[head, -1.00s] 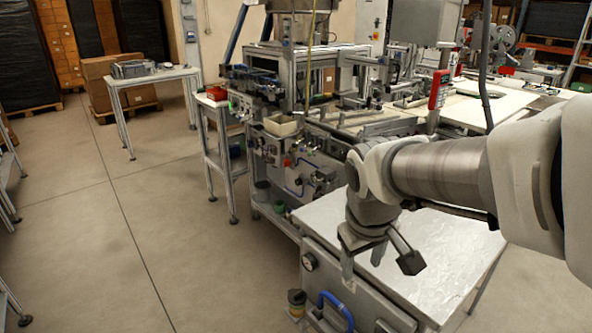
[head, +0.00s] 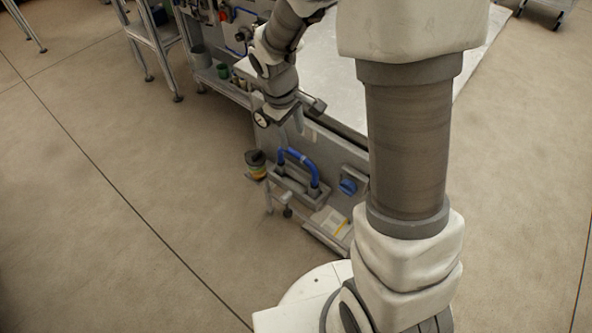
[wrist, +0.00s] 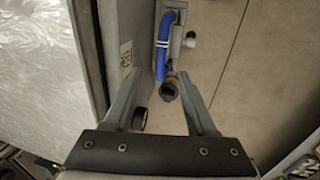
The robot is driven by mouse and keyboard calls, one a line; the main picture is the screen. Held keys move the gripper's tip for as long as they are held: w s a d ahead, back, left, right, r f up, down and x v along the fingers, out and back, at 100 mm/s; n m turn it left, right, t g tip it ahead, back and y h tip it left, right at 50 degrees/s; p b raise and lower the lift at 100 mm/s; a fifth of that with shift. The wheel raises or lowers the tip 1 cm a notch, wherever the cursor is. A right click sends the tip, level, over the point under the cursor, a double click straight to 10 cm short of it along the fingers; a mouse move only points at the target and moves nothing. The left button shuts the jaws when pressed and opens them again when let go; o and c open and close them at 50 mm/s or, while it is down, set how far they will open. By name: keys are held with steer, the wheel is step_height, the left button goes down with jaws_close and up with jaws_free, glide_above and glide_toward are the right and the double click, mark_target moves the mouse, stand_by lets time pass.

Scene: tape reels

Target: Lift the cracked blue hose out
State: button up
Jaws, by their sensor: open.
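The blue hose (head: 297,158) arches between two fittings on a grey block at the front side of the low cabinet. In the wrist view the hose (wrist: 162,48) shows with white bands near its middle; no crack can be made out. My gripper (head: 290,118) is above the hose, by the cabinet's top front edge, fingers pointing down. In the wrist view my gripper (wrist: 158,76) is open with nothing held between its fingers, and the hose lies beyond the fingertips, apart from them.
A dark-topped cylinder with a yellow band (head: 257,164) stands left of the hose. A pale item with a yellow strip (head: 331,222) sits low to the right. The floor at left is clear.

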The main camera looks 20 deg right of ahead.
mark_target(295, 152)
steer(key=f+b, duration=0.1)
steer(key=f, duration=0.2)
steer(key=d+f+b, duration=0.1)
steer(key=f, duration=0.2)
steer(key=w+f+b, duration=0.1)
steer(key=f, duration=0.2)
steer(key=shift+d+f, duration=0.15)
steer(key=shift+f, duration=0.25)
steer(key=shift+r, duration=0.1)
jaws_close()
stand_by(0.9)
